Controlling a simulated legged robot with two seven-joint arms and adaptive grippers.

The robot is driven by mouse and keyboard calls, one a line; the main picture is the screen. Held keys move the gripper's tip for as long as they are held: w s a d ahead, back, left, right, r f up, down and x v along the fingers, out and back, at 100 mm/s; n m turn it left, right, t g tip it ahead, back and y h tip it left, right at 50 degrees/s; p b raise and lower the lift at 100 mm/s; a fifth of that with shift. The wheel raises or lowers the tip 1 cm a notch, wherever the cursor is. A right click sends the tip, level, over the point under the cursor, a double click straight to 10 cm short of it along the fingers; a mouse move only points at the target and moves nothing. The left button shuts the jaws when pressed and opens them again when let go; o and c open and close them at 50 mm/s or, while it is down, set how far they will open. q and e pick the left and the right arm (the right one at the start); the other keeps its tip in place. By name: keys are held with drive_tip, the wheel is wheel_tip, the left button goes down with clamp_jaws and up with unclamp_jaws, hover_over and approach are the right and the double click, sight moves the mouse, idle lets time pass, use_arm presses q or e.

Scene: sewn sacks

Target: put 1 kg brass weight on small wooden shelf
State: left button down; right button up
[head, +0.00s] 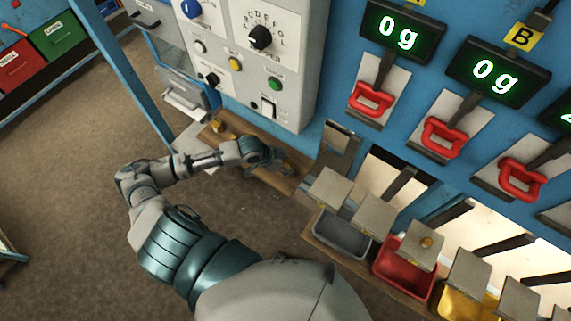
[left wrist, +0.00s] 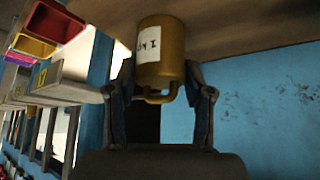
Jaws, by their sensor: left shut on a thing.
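The brass weight (left wrist: 162,52) with a white label fills the middle of the left wrist view, where the picture looks turned over. My left gripper (left wrist: 160,88) is shut on it, with a finger on each side near its handle. The small wooden shelf (head: 283,183) juts from the blue wall below the grey control panel; its brown wood also shows in the left wrist view (left wrist: 235,22). In the head view my left gripper (head: 268,157) is over this shelf and hides the held weight. I cannot tell whether the weight touches the wood. My right gripper is out of view.
Small brass pieces (head: 218,125) are at the shelf's left end. The control panel (head: 250,65) rises behind it. Right of the shelf are a grey bin (head: 341,238), a red bin (head: 390,285) and grey plates, one bearing a brass piece (head: 427,242).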

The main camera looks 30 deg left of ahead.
use_arm(q)
drive_tip(key=shift+w+d, duration=0.1)
drive_tip(key=shift+d, duration=0.15)
drive_tip(key=c, duration=0.9)
unclamp_jaws()
drive_tip(key=shift+f, duration=0.15)
drive_tip(key=o, duration=0.4)
drive_tip(key=shift+a, duration=0.1)
drive_tip(key=shift+o, duration=0.3)
drive_tip(key=shift+a, duration=0.15)
drive_tip(key=v, duration=1.2)
drive_tip(key=shift+p, duration=0.35)
